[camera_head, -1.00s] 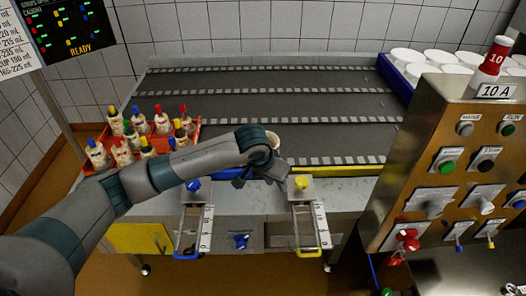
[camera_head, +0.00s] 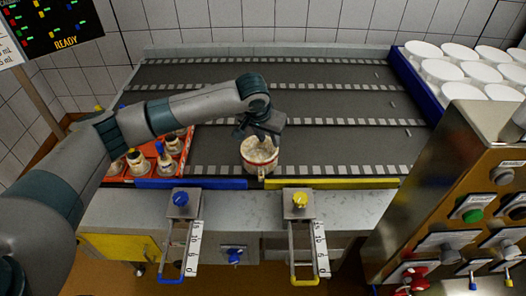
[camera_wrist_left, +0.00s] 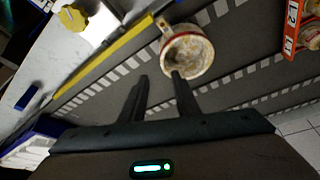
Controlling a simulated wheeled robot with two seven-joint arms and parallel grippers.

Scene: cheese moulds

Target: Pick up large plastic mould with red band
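A pale mould with a red band (camera_head: 257,163) and a small handle stands on the grey slatted conveyor, near its front edge. It also shows in the left wrist view (camera_wrist_left: 188,55), just beyond my fingertips, with its open top and mottled, whitish inside visible. My left gripper (camera_head: 265,135) is over the back part of the mould in the head view and hides some of its rim. In the wrist view my left gripper (camera_wrist_left: 160,78) has its two fingers apart with nothing between them. My right gripper is out of view.
A blue crate (camera_head: 411,90) of white tubs is at the back right. A steel control panel (camera_head: 450,190) stands at the front right. Blue (camera_head: 190,184) and yellow (camera_head: 345,184) strips edge the conveyor.

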